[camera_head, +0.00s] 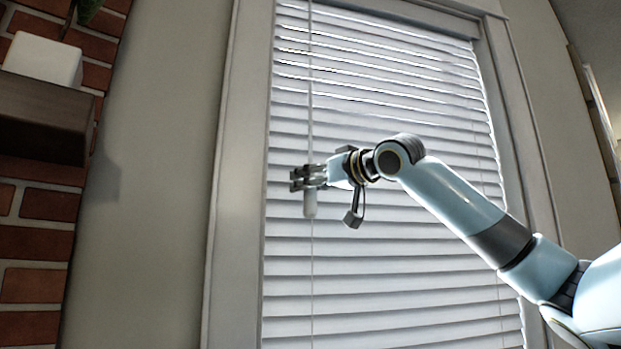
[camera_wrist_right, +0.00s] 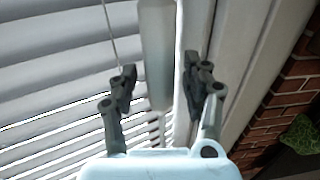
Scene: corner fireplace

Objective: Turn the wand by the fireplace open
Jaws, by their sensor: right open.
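The wand (camera_head: 310,205) is a thin pale rod with a thicker lower end, hanging in front of the white window blind (camera_head: 400,265). My right gripper (camera_head: 297,178) is at the wand, just above its thick lower end. In the right wrist view the wand (camera_wrist_right: 158,55) stands between the two dark fingers of my right gripper (camera_wrist_right: 160,85), which are open with a gap on each side. The slats look tilted, with bright gaps between the upper ones. My left gripper is not in view.
A brick fireplace wall (camera_head: 35,235) with a dark mantel (camera_head: 45,105) and a white pot (camera_head: 42,60) is at the left. The window frame (camera_head: 235,190) runs close beside the wand. A thin cord (camera_wrist_right: 110,35) hangs near the wand.

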